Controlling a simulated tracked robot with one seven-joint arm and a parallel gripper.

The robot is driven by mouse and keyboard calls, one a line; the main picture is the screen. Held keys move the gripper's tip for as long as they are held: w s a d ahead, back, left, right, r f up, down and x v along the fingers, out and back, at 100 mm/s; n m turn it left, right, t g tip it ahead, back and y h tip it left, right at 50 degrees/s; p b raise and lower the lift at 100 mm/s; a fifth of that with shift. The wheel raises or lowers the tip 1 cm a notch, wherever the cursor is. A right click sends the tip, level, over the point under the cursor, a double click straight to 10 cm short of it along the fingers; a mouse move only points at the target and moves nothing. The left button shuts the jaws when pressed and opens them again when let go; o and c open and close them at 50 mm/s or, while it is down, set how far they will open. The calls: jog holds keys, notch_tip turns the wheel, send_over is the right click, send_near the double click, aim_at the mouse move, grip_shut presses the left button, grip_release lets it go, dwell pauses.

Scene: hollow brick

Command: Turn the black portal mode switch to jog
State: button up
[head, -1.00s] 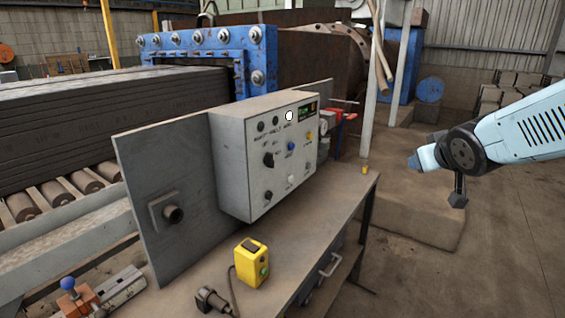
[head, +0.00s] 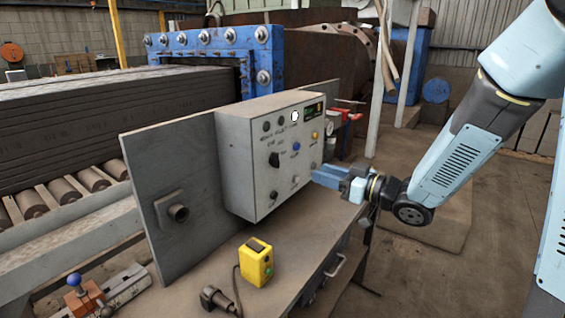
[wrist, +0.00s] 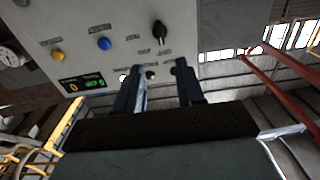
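The black mode switch (head: 274,159) is on the front of the grey control box (head: 236,160), left of a blue button. In the wrist view, which shows the panel upside down, the black knob (wrist: 160,34) lies beyond my fingertips, among small labels too blurred to read. I cannot tell which label it points to. My gripper (head: 324,174) is in front of the box's lower right part, apart from the knob. In the wrist view my gripper (wrist: 158,78) has its two fingers spread, with nothing held between them.
The panel also carries a blue button (head: 296,146), a yellow button (head: 315,135) and a lit display (head: 314,111). A yellow pendant box (head: 256,265) and a black plug (head: 216,299) lie on the bench.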

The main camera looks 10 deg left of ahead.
aim_at(279, 160)
jog(key=x, duration=1.3)
jog(key=shift+w, duration=0.1)
grip_shut()
jog(key=shift+r, duration=0.1)
